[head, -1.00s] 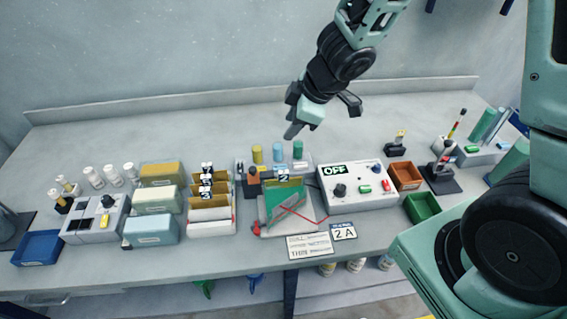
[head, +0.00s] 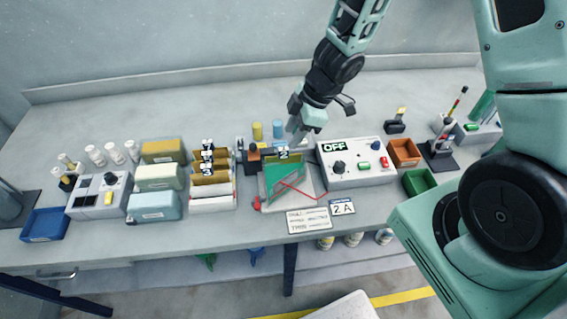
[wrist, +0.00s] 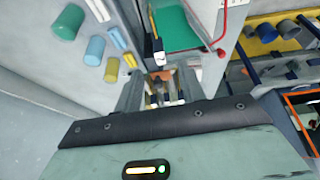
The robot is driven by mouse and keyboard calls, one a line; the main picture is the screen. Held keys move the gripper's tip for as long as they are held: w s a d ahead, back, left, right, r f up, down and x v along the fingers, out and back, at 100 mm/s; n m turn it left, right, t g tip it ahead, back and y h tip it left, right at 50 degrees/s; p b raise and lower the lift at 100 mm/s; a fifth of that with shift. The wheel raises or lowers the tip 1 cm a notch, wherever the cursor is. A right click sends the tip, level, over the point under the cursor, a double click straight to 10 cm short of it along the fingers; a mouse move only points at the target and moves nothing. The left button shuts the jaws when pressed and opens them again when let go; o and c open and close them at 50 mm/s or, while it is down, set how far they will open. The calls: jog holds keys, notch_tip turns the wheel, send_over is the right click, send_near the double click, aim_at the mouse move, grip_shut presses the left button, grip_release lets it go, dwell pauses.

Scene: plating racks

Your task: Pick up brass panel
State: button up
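Which one is the brass panel I cannot tell. My gripper (head: 320,118) is open and empty, above and behind the middle holder. In the wrist view my gripper (wrist: 161,95) has its fingers apart, with small parts visible below between them. The green panel (wrist: 176,28) lies above the fingers there.
A control box reading OFF (head: 355,164) stands right of the middle holder. Brown (head: 404,152) and green (head: 420,182) bins are farther right. The rear of the bench is clear.

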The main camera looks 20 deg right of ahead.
aim_at(284, 148)
jog(key=b+x, duration=0.3)
jog(key=x, duration=0.3)
jog(key=shift+a+f+b, duration=0.1)
jog(key=shift+f+b, duration=0.2)
jog(key=shift+f, duration=0.1)
grip_shut()
